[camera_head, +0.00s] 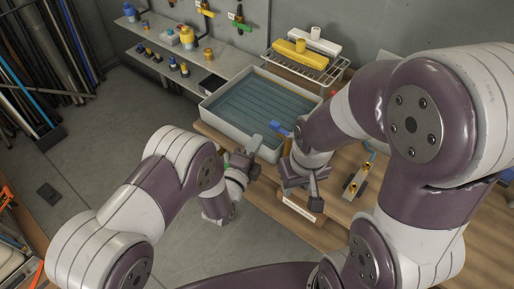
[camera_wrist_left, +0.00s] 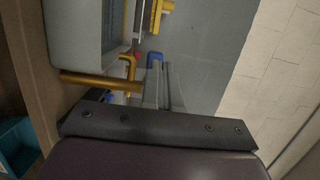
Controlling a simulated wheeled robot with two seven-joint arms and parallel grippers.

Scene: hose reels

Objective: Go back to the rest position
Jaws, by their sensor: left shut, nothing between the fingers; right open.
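My left gripper (camera_head: 254,144) is in front of the grey tray's near edge in the head view, with its arm coming in from the lower left. Its fingers (camera_wrist_left: 161,82) reach up the middle of the left wrist view, close together with nothing held between them. My right gripper (camera_head: 302,204) hangs over the wooden bench to the right of the left one, with its fingers apart. No object shows in it, though my right arm hides part of that area.
A grey tray (camera_head: 213,110) of water sits behind both grippers. A brass valve fitting (camera_head: 354,187) lies on the wooden bench (camera_head: 343,163) at the right. A wall shelf (camera_head: 157,62) holds small fittings.

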